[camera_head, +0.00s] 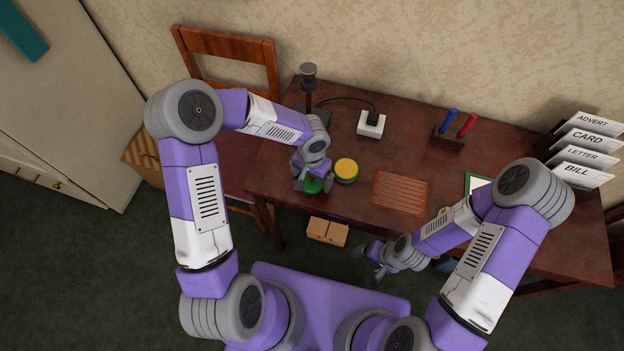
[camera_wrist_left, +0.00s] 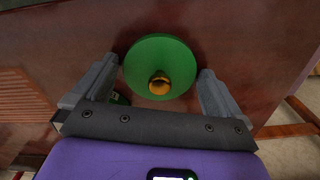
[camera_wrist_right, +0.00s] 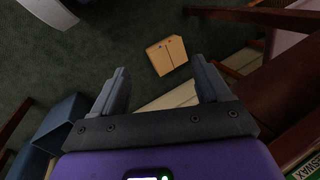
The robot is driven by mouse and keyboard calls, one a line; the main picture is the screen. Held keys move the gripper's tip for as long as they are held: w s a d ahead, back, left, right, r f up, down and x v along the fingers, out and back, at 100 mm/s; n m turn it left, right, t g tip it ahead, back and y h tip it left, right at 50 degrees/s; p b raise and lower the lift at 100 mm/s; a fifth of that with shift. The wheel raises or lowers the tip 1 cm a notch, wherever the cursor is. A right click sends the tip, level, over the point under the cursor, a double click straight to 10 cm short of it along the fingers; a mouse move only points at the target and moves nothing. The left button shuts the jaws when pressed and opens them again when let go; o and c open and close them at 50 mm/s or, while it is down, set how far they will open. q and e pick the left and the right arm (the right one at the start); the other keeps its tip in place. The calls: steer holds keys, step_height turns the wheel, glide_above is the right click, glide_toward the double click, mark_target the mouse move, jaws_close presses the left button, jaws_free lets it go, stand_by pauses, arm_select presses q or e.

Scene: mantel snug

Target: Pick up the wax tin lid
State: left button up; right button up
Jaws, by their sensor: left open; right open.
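The wax tin lid (camera_wrist_left: 162,58) is a green disc with a small gold knob, lying on the dark wood table. In the head view it shows as a green patch (camera_head: 313,187) near the table's front left edge. My left gripper (camera_head: 312,182) is over the lid, open, with one finger on either side of it in the left wrist view. I cannot tell whether the fingers touch it. The round wax tin (camera_head: 346,169), with a yellow top and green side, stands just right of the lid. My right gripper (camera_head: 368,262) is open and empty, in front of the table edge.
A slatted brown mat (camera_head: 401,191) lies right of the tin. Behind stand a white socket block (camera_head: 371,124), a dark post with a grey top (camera_head: 308,76) and a holder with blue and red handles (camera_head: 449,135). A cardboard box (camera_head: 327,232) is below the front edge.

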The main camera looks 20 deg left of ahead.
arm_select(q)
steer(key=shift+c, duration=0.2)
steer(key=c, duration=0.7)
